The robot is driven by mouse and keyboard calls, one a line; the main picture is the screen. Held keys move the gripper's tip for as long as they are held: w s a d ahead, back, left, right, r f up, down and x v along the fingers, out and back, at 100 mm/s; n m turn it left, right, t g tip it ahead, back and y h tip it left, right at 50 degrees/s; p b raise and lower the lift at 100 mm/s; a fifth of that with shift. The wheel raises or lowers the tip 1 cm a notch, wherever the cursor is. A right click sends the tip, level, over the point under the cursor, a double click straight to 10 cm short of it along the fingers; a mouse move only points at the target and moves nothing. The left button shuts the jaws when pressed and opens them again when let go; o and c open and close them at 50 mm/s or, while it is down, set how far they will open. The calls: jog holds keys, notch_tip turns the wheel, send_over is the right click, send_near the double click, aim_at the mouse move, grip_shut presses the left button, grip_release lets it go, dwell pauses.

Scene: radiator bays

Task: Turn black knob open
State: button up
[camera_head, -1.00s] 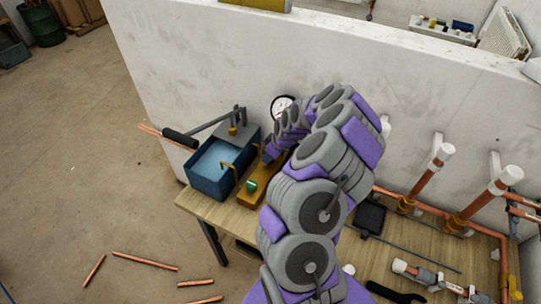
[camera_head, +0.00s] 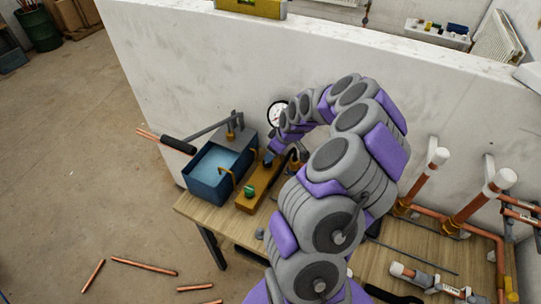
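A blue water-filled test pump (camera_head: 207,186) stands on the left end of the wooden bench, with a lever that has a black grip (camera_head: 178,145). Beside it is a brass-coloured block (camera_head: 246,204) with a small green knob (camera_head: 249,190). A round white pressure gauge (camera_head: 276,114) stands behind, by the wall. My arm curves over from the right, and my gripper (camera_head: 270,157) points down at the far end of the brass-coloured block. Its fingers are small and dark here, so their opening and any contact cannot be told. I cannot make out the black knob for certain.
A white wall (camera_head: 190,70) runs close behind the bench (camera_head: 198,211). Copper pipes with white caps (camera_head: 423,180) rise on the right side. Several loose copper pipes (camera_head: 144,265) lie on the floor at the lower left.

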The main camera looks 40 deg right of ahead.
jog(key=v, duration=0.9)
jog(key=shift+r+p, duration=0.25)
jog(key=shift+p, duration=0.2)
jog(key=shift+d, duration=0.1)
